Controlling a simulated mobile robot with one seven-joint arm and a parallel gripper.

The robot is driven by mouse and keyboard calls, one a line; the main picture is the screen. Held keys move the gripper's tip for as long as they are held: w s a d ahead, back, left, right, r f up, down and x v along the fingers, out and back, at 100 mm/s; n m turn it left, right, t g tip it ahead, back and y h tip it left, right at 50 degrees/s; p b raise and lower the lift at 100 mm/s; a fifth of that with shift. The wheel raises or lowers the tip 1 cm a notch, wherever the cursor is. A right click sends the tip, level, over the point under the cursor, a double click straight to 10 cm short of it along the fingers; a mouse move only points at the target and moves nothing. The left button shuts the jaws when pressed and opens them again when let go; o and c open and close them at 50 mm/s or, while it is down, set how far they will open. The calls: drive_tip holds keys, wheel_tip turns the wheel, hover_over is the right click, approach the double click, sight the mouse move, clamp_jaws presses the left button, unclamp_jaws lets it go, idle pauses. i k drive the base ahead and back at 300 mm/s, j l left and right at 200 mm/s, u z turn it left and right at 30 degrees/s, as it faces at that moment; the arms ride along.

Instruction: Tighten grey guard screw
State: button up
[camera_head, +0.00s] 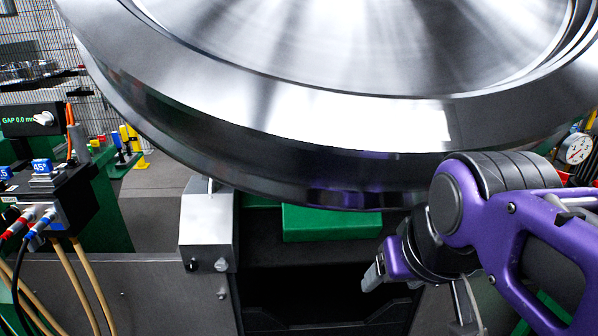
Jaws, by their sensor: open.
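A grey metal guard (207,222) stands left of centre under the big wheel. Another small screw head (221,293) sits lower on the plate below. I cannot tell which one is the guard screw or how tight any is. My gripper (373,276) is at the right of the guard, apart from it, with its grey tips pointing left and down. It is open and I see nothing in it. Its far side is partly hidden.
The large shiny wheel (290,110) hangs low over the scene, close above my arm. A green block (330,224) lies behind the gripper, above a dark recess. At left are a black box (60,200) with hoses and a gap display (30,120). A dial gauge (575,149) is at right.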

sight(222, 264)
drive_tip(key=k+l, duration=0.1)
drive_tip(key=k, duration=0.8)
